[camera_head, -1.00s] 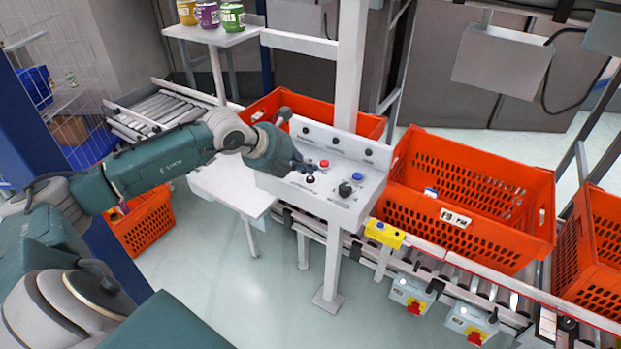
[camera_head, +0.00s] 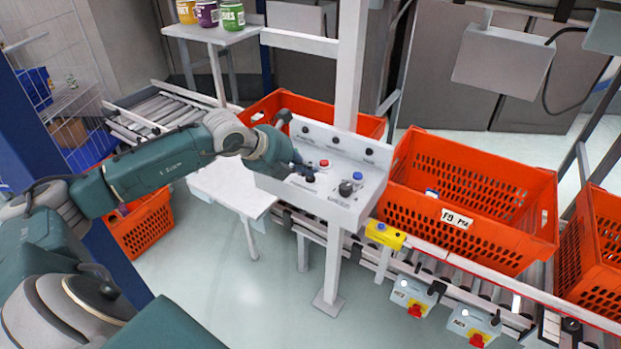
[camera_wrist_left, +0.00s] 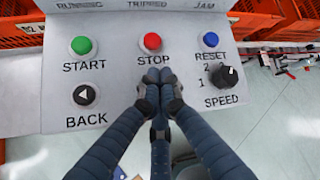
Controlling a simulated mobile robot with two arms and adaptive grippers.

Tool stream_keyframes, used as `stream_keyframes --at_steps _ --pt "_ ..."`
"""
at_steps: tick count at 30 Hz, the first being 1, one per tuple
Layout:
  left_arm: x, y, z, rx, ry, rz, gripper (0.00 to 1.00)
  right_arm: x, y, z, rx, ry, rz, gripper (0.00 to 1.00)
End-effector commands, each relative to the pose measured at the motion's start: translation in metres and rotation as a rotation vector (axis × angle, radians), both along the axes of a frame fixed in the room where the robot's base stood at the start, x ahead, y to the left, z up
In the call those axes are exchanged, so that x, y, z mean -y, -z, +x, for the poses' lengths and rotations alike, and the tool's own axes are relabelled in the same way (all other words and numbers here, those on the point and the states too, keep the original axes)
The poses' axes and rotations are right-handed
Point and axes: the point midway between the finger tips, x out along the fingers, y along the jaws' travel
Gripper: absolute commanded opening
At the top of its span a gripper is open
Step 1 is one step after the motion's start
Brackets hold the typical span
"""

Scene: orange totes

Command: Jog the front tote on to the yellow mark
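My left gripper (camera_head: 306,171) is over the white control panel (camera_head: 322,198). In the left wrist view its fingers (camera_wrist_left: 159,77) are drawn together and hold nothing, with tips just below the red STOP button (camera_wrist_left: 152,41). They hide the panel spot between BACK (camera_wrist_left: 84,95) and the SPEED knob (camera_wrist_left: 229,77); whether they touch it I cannot tell. A labelled orange tote (camera_head: 400,207) stands on the roller conveyor (camera_head: 450,264), right of the panel. A yellow block (camera_head: 384,234) sits on the near rail by the tote's left front corner. My right gripper is not in view.
Another orange tote (camera_head: 590,285) stands at the right edge, and one (camera_head: 290,103) is behind the panel. A white post (camera_head: 349,65) rises beside the panel. Grey boxes with red switches (camera_head: 415,311) hang below the near rail. Open floor lies in front.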

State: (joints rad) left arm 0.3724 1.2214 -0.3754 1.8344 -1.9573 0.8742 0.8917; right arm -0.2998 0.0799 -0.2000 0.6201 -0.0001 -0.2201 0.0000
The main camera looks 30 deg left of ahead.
Motion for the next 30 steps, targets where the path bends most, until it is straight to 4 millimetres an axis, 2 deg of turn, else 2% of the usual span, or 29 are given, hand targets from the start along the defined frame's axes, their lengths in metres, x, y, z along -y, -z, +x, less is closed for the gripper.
stream_keyframes --at_steps 18,30 --pt "0.0006 0.0076 -0.0003 -0.002 0.001 -0.001 0.00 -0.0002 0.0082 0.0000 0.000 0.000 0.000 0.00" --pt "0.0007 0.0034 -0.0005 -0.002 0.002 -0.001 0.00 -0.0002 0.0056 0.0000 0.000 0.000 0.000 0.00"
